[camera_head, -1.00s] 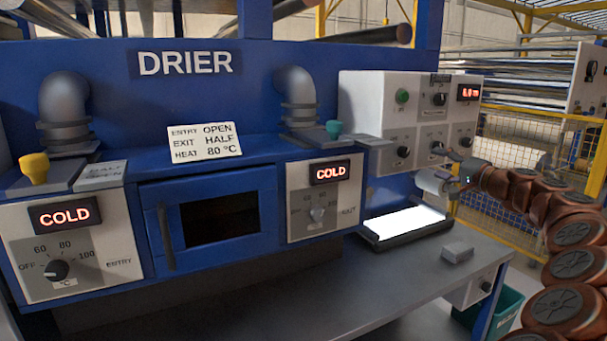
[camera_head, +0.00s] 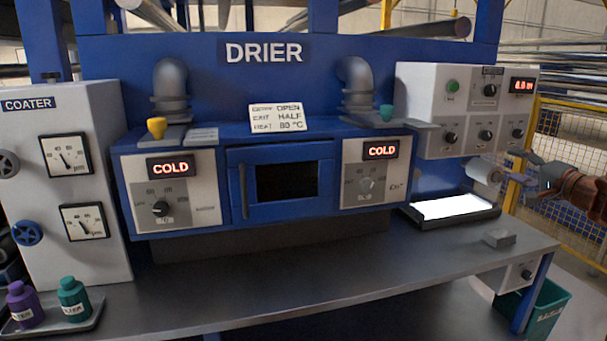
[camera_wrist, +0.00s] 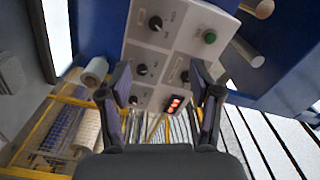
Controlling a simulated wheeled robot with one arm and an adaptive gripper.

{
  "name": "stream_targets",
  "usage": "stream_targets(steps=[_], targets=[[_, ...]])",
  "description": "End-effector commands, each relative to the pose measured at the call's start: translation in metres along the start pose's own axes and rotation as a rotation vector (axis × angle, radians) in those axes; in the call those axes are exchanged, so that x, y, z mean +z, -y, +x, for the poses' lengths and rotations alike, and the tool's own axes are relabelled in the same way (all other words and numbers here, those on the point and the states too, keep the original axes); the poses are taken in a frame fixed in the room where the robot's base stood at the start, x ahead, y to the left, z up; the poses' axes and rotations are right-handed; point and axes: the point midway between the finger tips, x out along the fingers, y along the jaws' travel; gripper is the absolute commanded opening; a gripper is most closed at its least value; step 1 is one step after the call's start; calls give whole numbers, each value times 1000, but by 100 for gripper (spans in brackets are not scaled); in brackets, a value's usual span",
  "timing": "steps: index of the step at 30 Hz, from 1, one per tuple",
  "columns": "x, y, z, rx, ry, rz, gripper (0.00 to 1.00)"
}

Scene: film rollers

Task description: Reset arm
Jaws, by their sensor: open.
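My gripper (camera_head: 518,168) is at the right of the head view, in front of the white control box (camera_head: 425,85) with its knobs, green button and red display. In the wrist view my gripper (camera_wrist: 162,100) has its two fingers spread wide, with nothing between them. The box's panel (camera_wrist: 166,75) lies beyond the fingers in that view. A small white roll (camera_head: 484,172) is just left of the gripper, below the box; whether they touch is unclear.
The blue drier (camera_head: 285,178) fills the middle, with two COLD displays. A bright lit tray (camera_head: 450,208) and a small grey block (camera_head: 498,238) lie on the bench (camera_head: 330,275). The coater (camera_head: 62,180) and two bottles (camera_head: 74,300) stand left. A teal bin (camera_head: 548,310) is below right.

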Motion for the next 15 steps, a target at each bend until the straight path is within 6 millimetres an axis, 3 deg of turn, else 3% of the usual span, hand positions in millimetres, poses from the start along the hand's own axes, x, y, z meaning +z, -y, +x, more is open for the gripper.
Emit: stream_targets(steps=[8,15], targets=[[26,18,8,1,67,-7,64],[74,47,22,3,176,-29,64]])
